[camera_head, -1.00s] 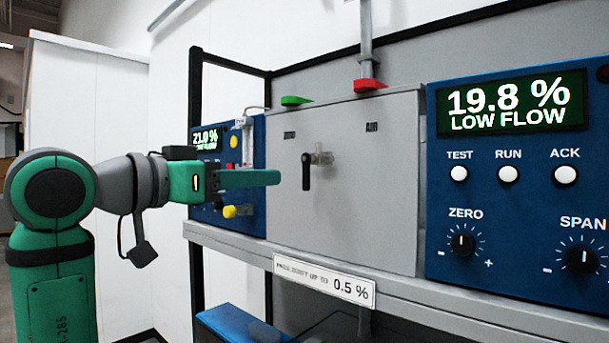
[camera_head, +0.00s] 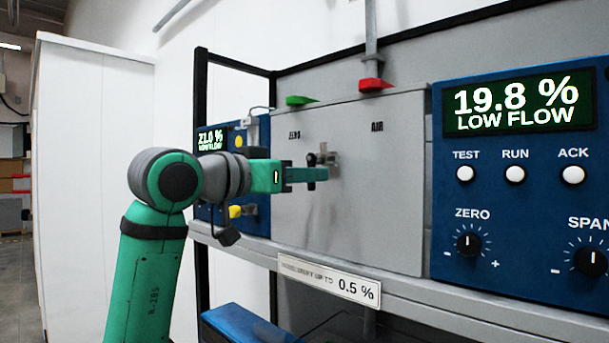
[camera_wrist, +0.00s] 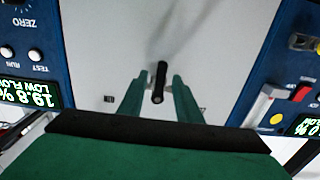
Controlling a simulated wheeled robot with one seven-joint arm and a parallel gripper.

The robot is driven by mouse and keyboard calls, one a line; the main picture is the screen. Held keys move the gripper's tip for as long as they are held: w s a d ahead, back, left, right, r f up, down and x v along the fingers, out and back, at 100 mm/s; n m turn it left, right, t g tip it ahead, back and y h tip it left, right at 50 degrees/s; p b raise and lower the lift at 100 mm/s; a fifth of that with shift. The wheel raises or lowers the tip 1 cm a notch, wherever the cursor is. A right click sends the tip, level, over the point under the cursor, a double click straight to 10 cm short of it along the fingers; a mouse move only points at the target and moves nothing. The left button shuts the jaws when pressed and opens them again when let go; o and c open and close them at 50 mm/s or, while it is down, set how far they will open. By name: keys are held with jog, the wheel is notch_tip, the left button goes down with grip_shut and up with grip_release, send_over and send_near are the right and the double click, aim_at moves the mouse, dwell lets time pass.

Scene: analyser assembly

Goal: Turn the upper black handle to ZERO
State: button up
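The black handle (camera_head: 311,159) is on a brass-coloured valve (camera_head: 329,158) on the grey panel, below the ZERO label (camera_head: 294,135) and the AIR label (camera_head: 377,127). My gripper (camera_head: 320,174) is at the handle and hides its lower part in the head view. In the wrist view, the handle (camera_wrist: 158,84) stands between the two green fingers of my gripper (camera_wrist: 160,77), with a narrow gap on each side. The fingers are open around it. Before my gripper came in front, the handle hung downward. Its present angle is hard to tell.
A blue analyser panel (camera_head: 515,215) with buttons and dials is to the right. Another blue panel (camera_head: 204,213) with a yellow knob is behind my arm. A shelf edge (camera_head: 400,297) runs below.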

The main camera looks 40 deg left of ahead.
jog(key=shift+w, duration=0.2)
jog(key=c, duration=0.6)
jog(key=shift+s+a, duration=0.1)
grip_shut()
jog(key=shift+a+r+m, duration=0.45)
jog(key=shift+r+m, duration=0.05)
jog(key=shift+m, duration=2.5)
jog(key=shift+a+r+m, duration=0.4)
jog(key=shift+r+m, duration=0.15)
jog(key=shift+m, duration=2.45)
jog(key=shift+a+r+m, duration=0.45)
jog(key=shift+r+m, duration=0.05)
jog(key=shift+m, duration=2.5)
